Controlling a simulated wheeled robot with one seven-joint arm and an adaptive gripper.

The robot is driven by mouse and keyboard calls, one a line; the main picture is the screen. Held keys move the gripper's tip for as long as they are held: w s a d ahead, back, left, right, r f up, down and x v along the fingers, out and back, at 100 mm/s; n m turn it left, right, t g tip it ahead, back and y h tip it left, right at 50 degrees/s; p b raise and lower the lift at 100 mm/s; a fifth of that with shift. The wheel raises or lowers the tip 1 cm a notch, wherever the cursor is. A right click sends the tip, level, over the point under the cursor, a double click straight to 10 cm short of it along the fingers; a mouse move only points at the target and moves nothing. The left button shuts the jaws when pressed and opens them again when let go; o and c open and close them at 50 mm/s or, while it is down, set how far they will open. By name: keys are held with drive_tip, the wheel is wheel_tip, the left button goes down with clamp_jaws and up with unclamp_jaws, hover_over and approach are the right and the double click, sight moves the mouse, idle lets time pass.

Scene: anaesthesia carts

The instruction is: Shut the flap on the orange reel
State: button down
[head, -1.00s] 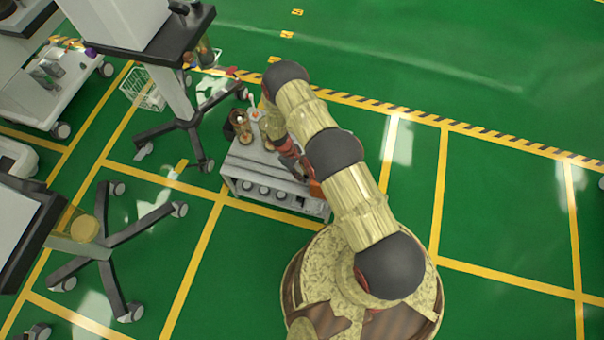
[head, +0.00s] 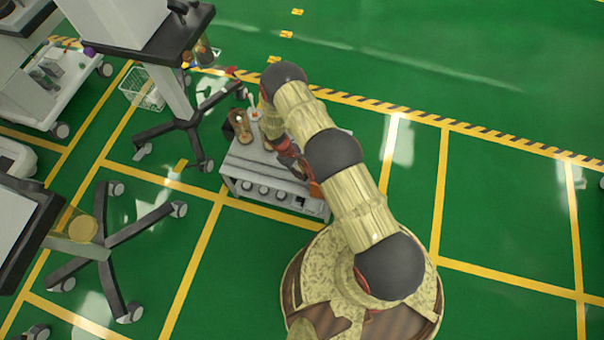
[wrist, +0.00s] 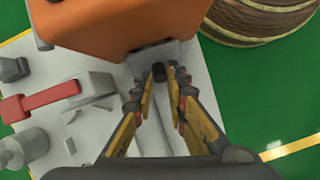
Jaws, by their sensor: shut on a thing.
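The orange reel (wrist: 120,22) fills the upper left of the wrist view as a large orange body. In the head view, a small orange patch (head: 315,188) shows at the cart's right end, mostly behind my arm. A grey flap-like piece (wrist: 153,54) sticks out at the reel's lower edge. My gripper (wrist: 160,76) is at this piece, its fingers close together around a small dark part there. How far the flap stands open cannot be told.
The reel is on a pale grey cart (head: 245,165). A red bar (wrist: 42,101), grey blocks and a grey cylindrical item (wrist: 24,146) lie to the left in the wrist view. A brown jar (head: 243,128) stands at the cart's far left. Open green floor lies to the right.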

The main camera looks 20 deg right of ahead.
drive_tip(key=b, duration=0.1)
drive_tip(key=f+g+h+b, duration=0.1)
drive_tip(key=b, duration=0.1)
drive_tip(key=shift+s+a+f, duration=0.1)
drive_tip(key=shift+s+f, duration=0.05)
drive_tip(key=shift+f, duration=0.15)
drive_tip(key=h+b, duration=0.1)
drive_tip(key=b, duration=0.2)
drive_tip(key=shift+f+g, duration=0.3)
drive_tip(key=shift+g, duration=0.1)
drive_tip(key=b, duration=0.1)
drive_tip(key=h+b, duration=0.1)
drive_tip(key=shift+s+f+g+h+b, duration=0.2)
drive_tip(key=shift+g+h+b, duration=0.1)
drive_tip(key=shift+g+b, duration=0.1)
drive_tip(key=shift+d+g+h+b, duration=0.2)
drive_tip(key=shift+g+h+b, duration=0.15)
drive_tip(key=shift+b, duration=0.2)
drive_tip(key=shift+s, duration=0.15)
drive_tip(key=c, duration=2.1)
unclamp_jaws()
drive_tip(key=shift+w+d+r, duration=0.1)
drive_tip(key=shift+w+r, duration=0.1)
drive_tip(key=shift+w, duration=0.05)
